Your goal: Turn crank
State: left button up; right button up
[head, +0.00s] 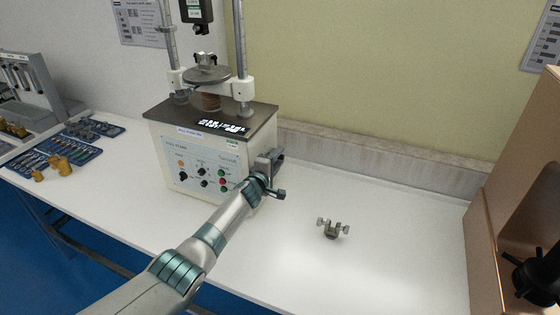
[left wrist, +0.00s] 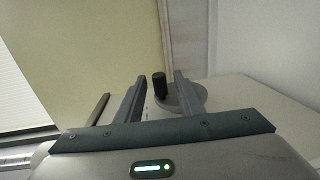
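The crank is a grey disc (left wrist: 190,97) with an upright black handle (left wrist: 159,86) in the left wrist view. The handle shows between the two fingers of my left gripper (left wrist: 160,78), which is open; I cannot tell how far beyond the fingertips it is. In the head view my left gripper (head: 272,173) is at the right side of the white pull tester (head: 178,160), and the crank is hidden or cannot be told from the gripper there. My right gripper is not in view.
A small metal clamp (head: 332,228) lies on the white table (head: 380,265) right of the tester. A brown cabinet (head: 490,225) with a dark knobbed part (head: 532,278) stands at the right. Blue trays (head: 55,155) of small parts lie at the left.

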pick_arm(q)
jog(key=shift+w+d+f+b, duration=0.1)
jog(key=shift+w+d+b, duration=0.2)
jog(key=shift+w, duration=0.25)
grip_shut()
